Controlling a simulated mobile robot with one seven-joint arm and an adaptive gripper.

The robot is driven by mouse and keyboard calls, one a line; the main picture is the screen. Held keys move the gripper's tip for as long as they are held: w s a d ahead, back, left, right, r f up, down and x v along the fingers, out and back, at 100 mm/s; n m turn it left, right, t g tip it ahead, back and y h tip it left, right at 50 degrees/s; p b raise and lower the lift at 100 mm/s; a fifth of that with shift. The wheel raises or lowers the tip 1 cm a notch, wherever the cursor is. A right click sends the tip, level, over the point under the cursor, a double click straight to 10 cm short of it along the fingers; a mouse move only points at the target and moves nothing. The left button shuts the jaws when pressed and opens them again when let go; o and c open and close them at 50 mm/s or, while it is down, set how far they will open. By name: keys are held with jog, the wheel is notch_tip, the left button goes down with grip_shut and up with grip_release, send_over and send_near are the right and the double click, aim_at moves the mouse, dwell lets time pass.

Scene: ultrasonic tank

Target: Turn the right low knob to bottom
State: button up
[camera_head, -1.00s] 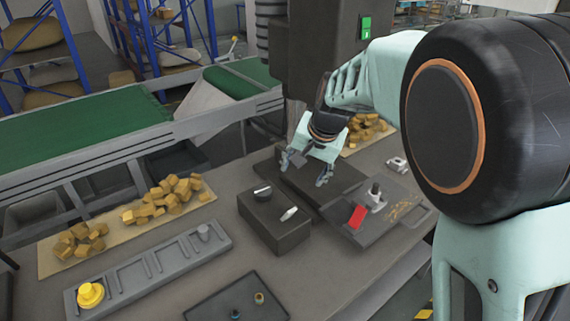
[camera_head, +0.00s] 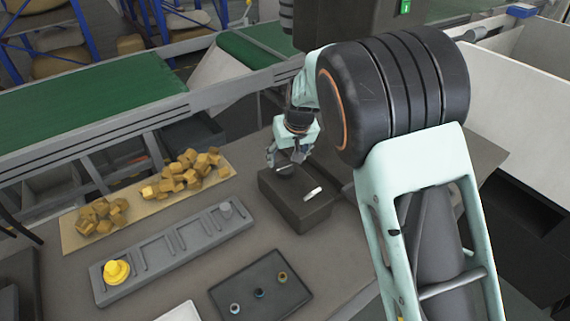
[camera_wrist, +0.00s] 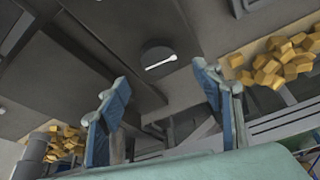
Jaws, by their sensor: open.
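A dark box (camera_head: 293,213) stands on the grey table in the head view. On its top are a dark round knob (camera_head: 285,170) with a light pointer bar and, nearer the front, a white bar-shaped knob (camera_head: 313,194). My gripper (camera_head: 284,162) is open and empty, tilted down just above the back of the box, by the dark knob, and partly hides it. In the wrist view a dark round knob (camera_wrist: 159,56) with a white pointer lies beyond the gap between the two blue-grey fingers (camera_wrist: 162,80). I see no contact.
A grey slotted rack (camera_head: 180,245) with a yellow piece (camera_head: 116,272) and a dark tray (camera_head: 262,290) with small rings lie left and in front. Brown blocks (camera_head: 187,172) lie on a tan mat behind. My own arm covers the table's right side.

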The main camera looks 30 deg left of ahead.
aim_at(285, 168)
jog(key=x, duration=0.6)
jog(key=shift+w+a+f+p, duration=0.1)
jog(key=shift+f+p, duration=0.15)
jog(key=shift+p, duration=0.15)
jog(key=shift+c, duration=0.2)
jog(key=c, duration=1.1)
jog(key=shift+f+n+b, duration=0.2)
jog(key=shift+n+b, duration=0.2)
jog(key=shift+b, duration=0.65)
jog(key=shift+r+n, duration=0.15)
jog(key=shift+n, duration=0.15)
jog(key=o, duration=1.1)
jog(key=shift+r, duration=0.1)
jog(key=shift+o, duration=0.2)
